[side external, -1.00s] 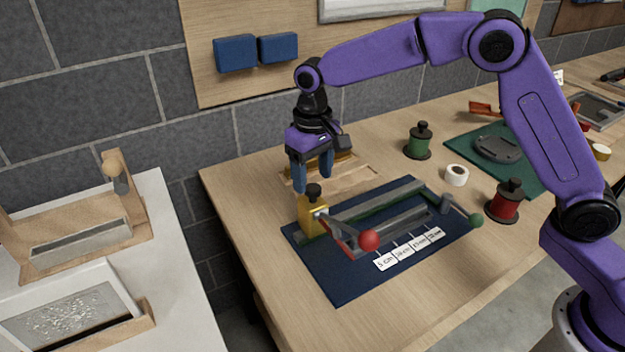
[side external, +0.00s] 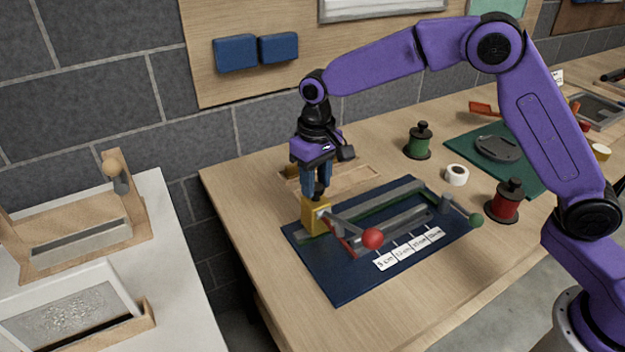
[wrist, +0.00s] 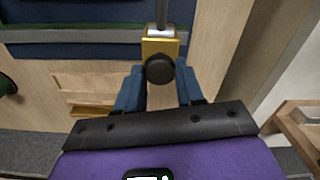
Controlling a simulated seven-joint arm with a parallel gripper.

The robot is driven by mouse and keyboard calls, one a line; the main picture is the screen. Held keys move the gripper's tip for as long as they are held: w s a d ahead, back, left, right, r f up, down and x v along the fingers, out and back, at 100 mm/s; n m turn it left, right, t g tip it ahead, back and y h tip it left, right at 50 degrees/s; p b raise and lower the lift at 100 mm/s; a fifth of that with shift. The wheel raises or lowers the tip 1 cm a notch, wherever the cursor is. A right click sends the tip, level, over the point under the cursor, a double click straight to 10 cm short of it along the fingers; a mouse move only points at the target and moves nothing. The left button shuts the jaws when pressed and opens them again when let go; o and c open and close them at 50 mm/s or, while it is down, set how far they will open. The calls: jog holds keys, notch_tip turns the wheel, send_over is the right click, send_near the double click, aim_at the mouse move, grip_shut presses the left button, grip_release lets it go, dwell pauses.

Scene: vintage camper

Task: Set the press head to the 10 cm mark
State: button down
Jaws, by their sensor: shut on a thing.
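The press head is a yellow block (side external: 315,219) at the left end of the rail (side external: 392,203) on a dark blue mat (side external: 345,287). A lever with a red ball (side external: 373,238) reaches from it toward the right. White mark cards (side external: 403,252) run along the mat's front edge, with 5 cm leftmost and 10 cm beside it. The head is near the 5 cm end, left of the 10 cm card. My gripper (side external: 319,194) points down, shut on the head's black knob; the knob (wrist: 160,69) shows between the blue fingers in the wrist view.
A crank with a green ball (side external: 476,220) is at the rail's right end. A red spool (side external: 506,201), a white tape roll (side external: 456,175) and a green spool (side external: 418,141) stand right of and behind the mat. A wooden tray (side external: 352,181) lies behind the rail.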

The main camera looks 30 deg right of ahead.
jog(key=d, duration=1.4)
jog(key=shift+w, duration=0.1)
jog(key=c, duration=0.7)
grip_release()
jog(key=shift+a, duration=0.1)
jog(key=shift+r, duration=0.15)
notch_tip(320, 180, up, 17)
jog(key=shift+r, duration=0.15)
